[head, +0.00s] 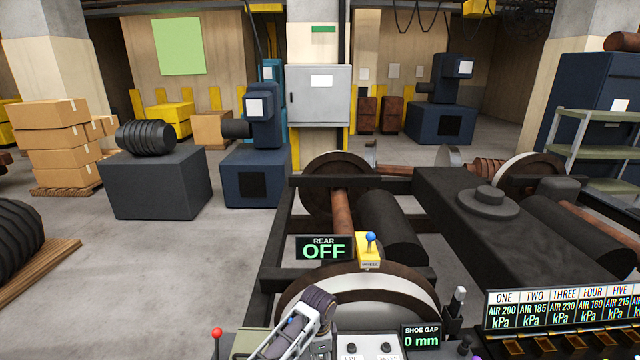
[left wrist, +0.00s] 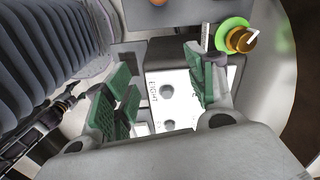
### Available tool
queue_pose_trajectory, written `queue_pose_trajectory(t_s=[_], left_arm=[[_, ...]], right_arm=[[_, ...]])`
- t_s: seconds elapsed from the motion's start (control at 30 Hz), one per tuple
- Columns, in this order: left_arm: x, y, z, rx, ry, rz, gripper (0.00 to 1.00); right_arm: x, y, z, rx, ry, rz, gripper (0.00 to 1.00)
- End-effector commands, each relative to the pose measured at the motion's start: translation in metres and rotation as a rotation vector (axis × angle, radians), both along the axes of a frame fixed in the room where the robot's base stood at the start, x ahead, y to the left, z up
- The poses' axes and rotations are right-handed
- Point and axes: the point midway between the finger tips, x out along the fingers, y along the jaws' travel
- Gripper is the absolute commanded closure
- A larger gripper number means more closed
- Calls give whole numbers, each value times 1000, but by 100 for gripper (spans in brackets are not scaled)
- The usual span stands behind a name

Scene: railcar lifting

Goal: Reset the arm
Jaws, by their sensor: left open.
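My left gripper (left wrist: 158,92) is open and empty in the left wrist view, its green-padded fingers apart. Between and beyond the fingers is a white panel (left wrist: 172,88) with two dark round knobs and the lettering "LIGHT". In the head view, part of my left arm (head: 298,328) comes in at the bottom, just left of a white control panel (head: 368,348) with small black knobs. I cannot tell whether the fingers touch the panel. My right gripper is in neither view.
A red-balled lever (head: 216,335) stands at lower left. A yellow box with a blue-balled lever (head: 370,243) is beside the "REAR OFF" display (head: 324,248). A "SHOE GAP 0 mm" display (head: 420,337) and an air-pressure display (head: 560,310) are to the right. A green-ringed brass knob (left wrist: 238,38) is near the gripper.

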Motion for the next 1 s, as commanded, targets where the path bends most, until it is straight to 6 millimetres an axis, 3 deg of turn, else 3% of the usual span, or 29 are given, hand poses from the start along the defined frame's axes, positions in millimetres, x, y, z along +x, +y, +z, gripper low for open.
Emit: queue_pose_trajectory(t_s=[0.5,1.0], left_arm=[[-22,4,-5,-55,-10,99,44],[-74,35,-6,-159,-41,378,44]], right_arm=[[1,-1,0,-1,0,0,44],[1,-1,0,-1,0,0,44]])
